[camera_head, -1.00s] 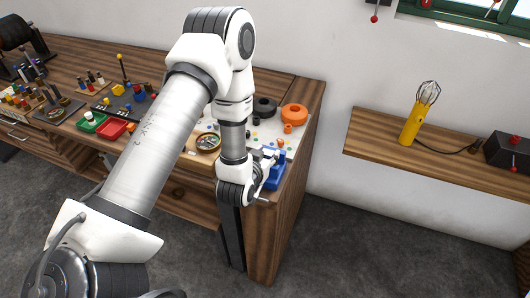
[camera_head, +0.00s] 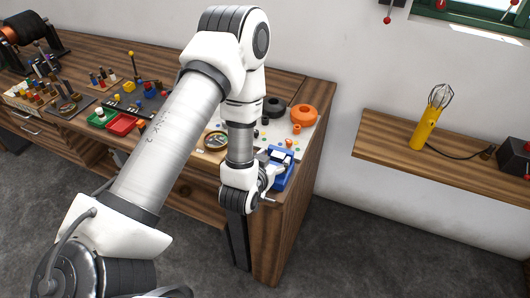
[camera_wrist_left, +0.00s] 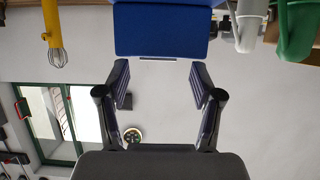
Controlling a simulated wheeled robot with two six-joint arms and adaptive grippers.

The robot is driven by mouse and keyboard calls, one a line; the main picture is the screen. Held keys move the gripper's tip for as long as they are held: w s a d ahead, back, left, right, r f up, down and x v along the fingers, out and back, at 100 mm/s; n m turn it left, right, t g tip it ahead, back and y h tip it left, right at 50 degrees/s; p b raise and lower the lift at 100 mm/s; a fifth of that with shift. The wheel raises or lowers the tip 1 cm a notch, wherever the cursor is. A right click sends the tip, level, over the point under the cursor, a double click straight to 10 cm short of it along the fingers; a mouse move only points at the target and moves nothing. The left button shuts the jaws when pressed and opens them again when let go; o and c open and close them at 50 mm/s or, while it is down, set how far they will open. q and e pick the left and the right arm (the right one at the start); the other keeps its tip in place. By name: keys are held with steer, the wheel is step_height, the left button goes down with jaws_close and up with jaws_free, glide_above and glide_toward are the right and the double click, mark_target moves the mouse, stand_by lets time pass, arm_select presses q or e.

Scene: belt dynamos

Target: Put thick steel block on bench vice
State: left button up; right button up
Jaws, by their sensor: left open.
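The blue bench vice (camera_head: 284,181) stands at the right front corner of the wooden bench. A blue body, apparently the same vice, fills the top middle of the left wrist view (camera_wrist_left: 160,32). My left gripper (camera_head: 273,172) is right beside the vice in the head view, partly hidden by its own wrist. In the left wrist view its two dark fingers (camera_wrist_left: 160,85) are apart with nothing between them, just below the blue body. A small pale and dark piece shows on top of the vice; I cannot tell whether it is the thick steel block or the jaws. My right gripper is out of view.
An orange round part (camera_head: 303,115) and a black ring (camera_head: 274,106) lie behind the vice. Red (camera_head: 122,124) and green (camera_head: 102,117) trays stand further left. A yellow caged lamp (camera_head: 425,128) stands on the wall shelf (camera_head: 385,143). Floor is free between bench and shelf.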

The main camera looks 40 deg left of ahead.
arm_select(q)
steer(key=shift+f+b+v, duration=0.2)
steer(key=shift+b+v, duration=0.15)
steer(key=shift+v, duration=0.85)
steer(key=shift+s+d+r+p, duration=0.15)
steer(key=shift+s+r+p, duration=0.75)
steer(key=shift+s+r, duration=0.05)
steer(key=s+d+f+g+h+p, duration=0.1)
steer(key=s+d+f+g+p, duration=0.1)
steer(key=s+f+g, duration=0.2)
steer(key=s+d+f+m+g+h+p, duration=0.1)
steer(key=s+f+g, duration=0.3)
steer(key=s, duration=0.6)
steer(key=s+d+f+m+g+h+p, duration=0.1)
steer(key=s+d+f+g+p, duration=0.2)
steer(key=s, duration=0.5)
step_height(320, 180, down, 2)
steer(key=shift+d+f+g, duration=0.1)
steer(key=shift+d+g, duration=0.45)
steer(key=shift+g, duration=0.45)
